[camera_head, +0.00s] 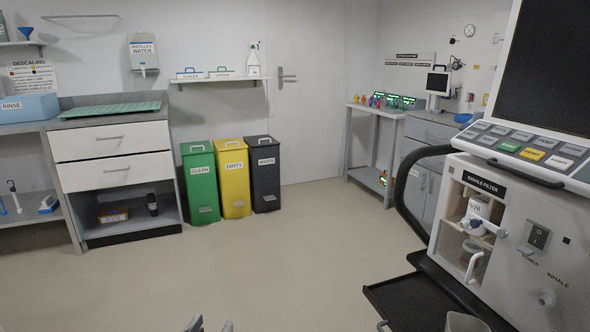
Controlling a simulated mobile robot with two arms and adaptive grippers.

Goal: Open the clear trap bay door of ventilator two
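A ventilator (515,235) stands at the right, its number not readable here. Below the "EXHALE FILTER" label (484,182) is a recessed bay (451,240) with a white filter (478,212) above and a clear cup-like trap (474,248) below. A white curved handle (472,267) stands at the lower front of the bay. The clear door pane itself is hard to make out, and I cannot tell whether it is open.
A dark curved rail (405,190) runs along the ventilator's left side. Green, yellow and black bins (233,180) stand at the back wall. The middle floor is clear.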

